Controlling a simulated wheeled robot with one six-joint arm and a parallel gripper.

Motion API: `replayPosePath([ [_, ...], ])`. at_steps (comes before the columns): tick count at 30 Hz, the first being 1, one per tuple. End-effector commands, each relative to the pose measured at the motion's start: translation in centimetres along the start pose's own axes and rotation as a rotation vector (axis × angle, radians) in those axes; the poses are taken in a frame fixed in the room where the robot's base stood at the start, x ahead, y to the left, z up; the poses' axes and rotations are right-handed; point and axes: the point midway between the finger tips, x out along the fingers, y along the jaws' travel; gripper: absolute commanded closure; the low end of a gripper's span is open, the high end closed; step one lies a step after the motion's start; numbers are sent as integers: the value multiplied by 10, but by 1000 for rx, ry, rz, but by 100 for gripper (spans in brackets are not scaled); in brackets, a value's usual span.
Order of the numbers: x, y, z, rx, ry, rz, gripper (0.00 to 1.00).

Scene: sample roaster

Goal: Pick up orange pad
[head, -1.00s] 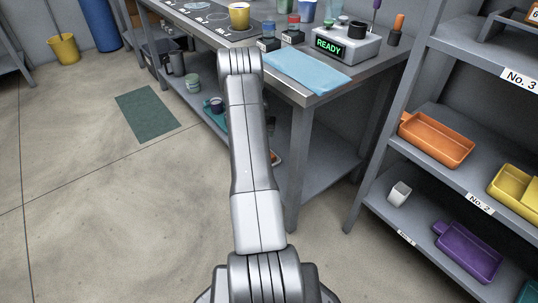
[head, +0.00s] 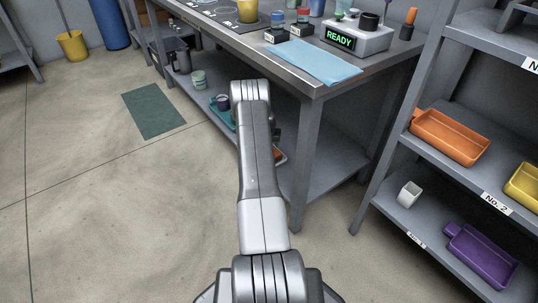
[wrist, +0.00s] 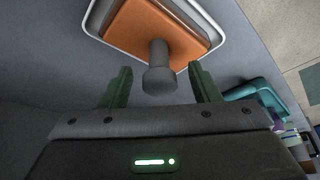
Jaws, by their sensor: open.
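The orange pad (wrist: 150,28) shows in the wrist view, with a grey round knob (wrist: 159,72) standing up from it. It sits in a white-rimmed tray (wrist: 101,35) on the bench's lower shelf. In the head view only a sliver of the pad (head: 278,154) shows past my arm. My gripper (wrist: 161,85) is open, its two dark green fingers on either side of the knob with a gap at each side. Nothing is held. I cannot tell how far above the pad the fingertips are.
A teal tray (wrist: 254,88) lies to the right on the lower shelf. The bench top (head: 300,88) overhangs this shelf, and a bench leg (head: 303,150) stands right of my arm. A rack (head: 385,185) with coloured trays stands further right.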

Motion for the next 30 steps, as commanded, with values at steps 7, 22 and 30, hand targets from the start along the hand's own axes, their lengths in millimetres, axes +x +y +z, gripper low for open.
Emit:
replayPosePath([
  [7, -1, 0, 0, 0, 0, 0, 64],
  [22, -6, 0, -3, 0, 1, 0, 100],
  [30, -53, 0, -23, 1, 2, -1, 100],
])
